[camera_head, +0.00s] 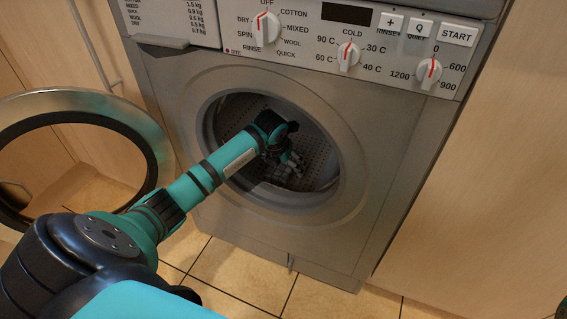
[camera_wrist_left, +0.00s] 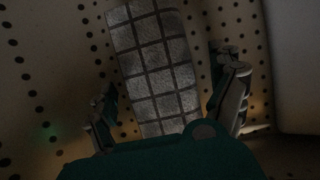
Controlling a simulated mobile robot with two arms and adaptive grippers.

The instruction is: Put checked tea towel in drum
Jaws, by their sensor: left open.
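The washing machine's drum (camera_head: 240,115) is a perforated metal hollow behind the round opening. My left arm reaches through the opening, and my left gripper (camera_head: 290,160) is inside the drum. In the left wrist view the gripper (camera_wrist_left: 170,95) is open, with one finger at each side of the picture. The checked tea towel (camera_wrist_left: 150,50), grey with dark lines, lies beyond and between the fingers against the perforated drum wall (camera_wrist_left: 50,60). Its lower end is hidden behind my gripper's body. In the head view the towel is too dark to make out clearly.
The round door (camera_head: 150,135) stands swung open to the left, close to my left arm. The opening's rim (camera_head: 352,160) surrounds my forearm. The control panel with dials (camera_head: 348,55) is above. Pale cabinet panels (camera_head: 490,170) flank the machine, and the tiled floor (camera_head: 250,275) is clear.

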